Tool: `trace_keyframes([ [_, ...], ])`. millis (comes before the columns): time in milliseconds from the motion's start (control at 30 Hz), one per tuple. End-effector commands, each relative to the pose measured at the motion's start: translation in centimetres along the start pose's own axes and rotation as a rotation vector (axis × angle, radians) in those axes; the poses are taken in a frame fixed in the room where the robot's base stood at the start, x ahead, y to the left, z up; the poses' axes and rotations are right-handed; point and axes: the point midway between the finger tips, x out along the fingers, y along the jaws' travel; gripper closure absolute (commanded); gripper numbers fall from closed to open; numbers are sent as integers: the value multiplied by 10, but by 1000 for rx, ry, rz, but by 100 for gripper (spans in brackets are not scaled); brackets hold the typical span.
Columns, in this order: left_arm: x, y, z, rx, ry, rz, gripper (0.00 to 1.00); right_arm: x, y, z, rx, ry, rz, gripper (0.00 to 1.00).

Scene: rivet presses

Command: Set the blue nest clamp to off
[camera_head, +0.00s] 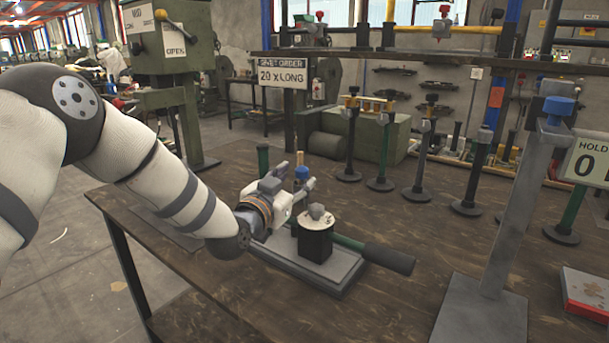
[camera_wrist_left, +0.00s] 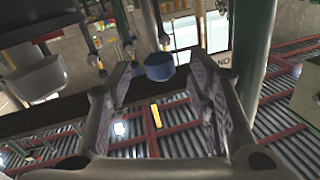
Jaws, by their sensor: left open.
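A small blue knob (camera_head: 301,173), which looks like the blue nest clamp, stands at the back of a grey base plate (camera_head: 335,280) on the bench. My left gripper (camera_head: 297,181) reaches in from the left, its fingers at the knob and partly covering it. In the left wrist view the blue knob (camera_wrist_left: 159,67) shows between the tips of the open fingers (camera_wrist_left: 165,82), with a gap visible on the right. I cannot tell whether a finger touches it, nor read its setting. My right gripper is not in view.
Right in front of the gripper stands a black post (camera_head: 316,243) with a white disc and grey knob on top. A green lever with a black handle (camera_head: 388,258) extends right. A grey stand (camera_head: 515,210) with another blue knob (camera_head: 558,106) is farther right. Bare bench lies between.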

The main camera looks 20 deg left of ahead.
Motion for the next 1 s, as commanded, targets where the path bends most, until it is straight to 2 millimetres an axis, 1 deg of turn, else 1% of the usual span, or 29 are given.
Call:
trace_keyframes([
  [33,11,2,8,-1,-7,1,53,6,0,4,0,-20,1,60],
  [100,23,1,7,-1,-6,1,53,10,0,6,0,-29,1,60],
  [200,34,1,5,-1,-5,1,53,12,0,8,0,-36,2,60],
  [300,38,0,2,-1,-2,1,53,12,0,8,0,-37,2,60],
  [500,38,0,-1,0,0,0,53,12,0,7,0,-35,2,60],
  [533,38,0,-1,0,0,0,58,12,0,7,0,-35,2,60],
  [567,38,0,-1,0,0,0,65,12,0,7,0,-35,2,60],
  [600,38,0,-1,0,0,0,74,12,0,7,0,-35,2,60],
  [667,38,0,-1,0,0,0,88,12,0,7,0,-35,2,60],
  [700,38,0,0,0,0,0,97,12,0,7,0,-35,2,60],
  [733,38,0,0,0,0,0,100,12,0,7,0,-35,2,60],
  [1000,41,0,0,3,-11,3,100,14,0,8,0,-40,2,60],
])
